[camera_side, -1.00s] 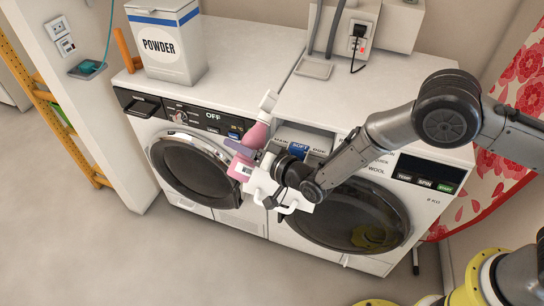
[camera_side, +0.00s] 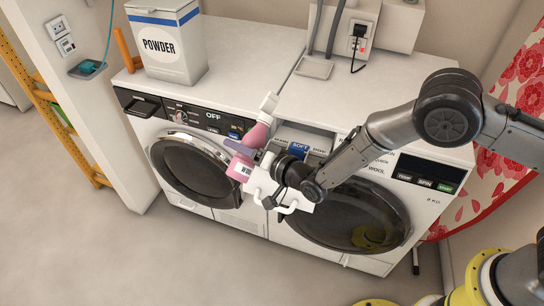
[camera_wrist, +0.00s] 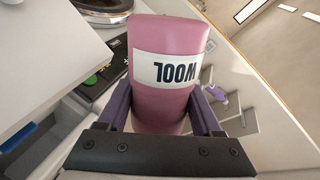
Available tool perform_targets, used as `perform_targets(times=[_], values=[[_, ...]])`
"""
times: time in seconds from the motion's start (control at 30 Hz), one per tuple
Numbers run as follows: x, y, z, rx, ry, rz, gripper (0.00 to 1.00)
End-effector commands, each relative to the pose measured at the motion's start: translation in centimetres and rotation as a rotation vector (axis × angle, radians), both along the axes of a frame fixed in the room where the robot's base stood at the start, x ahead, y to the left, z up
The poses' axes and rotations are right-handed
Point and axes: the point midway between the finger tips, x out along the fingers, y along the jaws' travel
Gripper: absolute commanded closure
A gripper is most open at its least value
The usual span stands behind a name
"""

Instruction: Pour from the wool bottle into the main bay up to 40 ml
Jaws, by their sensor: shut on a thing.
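The wool bottle (camera_side: 257,134) is pink with a white top and a white label. It also shows in the wrist view (camera_wrist: 170,40), with the label reading WOOL upside down. In the side view it leans, with its white end up and to the right. My gripper (camera_side: 240,148) is shut around the bottle, and its purple fingers flank the body in the wrist view. The bottle is beside the left end of the open detergent drawer (camera_side: 318,139). The main bay is at the drawer's left, behind the bottle and gripper, and mostly hidden. No stream of liquid shows.
A blue piece marked SOFT (camera_side: 299,149) sits in the middle of the drawer. A POWDER box (camera_side: 168,45) stands on the left machine's top (camera_side: 235,70). The wool machine's door (camera_side: 355,215) is below my arm. The machine tops are otherwise largely clear.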

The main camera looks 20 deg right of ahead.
Motion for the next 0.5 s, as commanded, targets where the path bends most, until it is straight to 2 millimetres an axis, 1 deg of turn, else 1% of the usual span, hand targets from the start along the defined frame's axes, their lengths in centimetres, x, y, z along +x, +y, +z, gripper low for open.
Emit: perform_targets(times=[0.5], values=[[0.0,0.18,-0.01,0.027,0.015,0.0,1.0]])
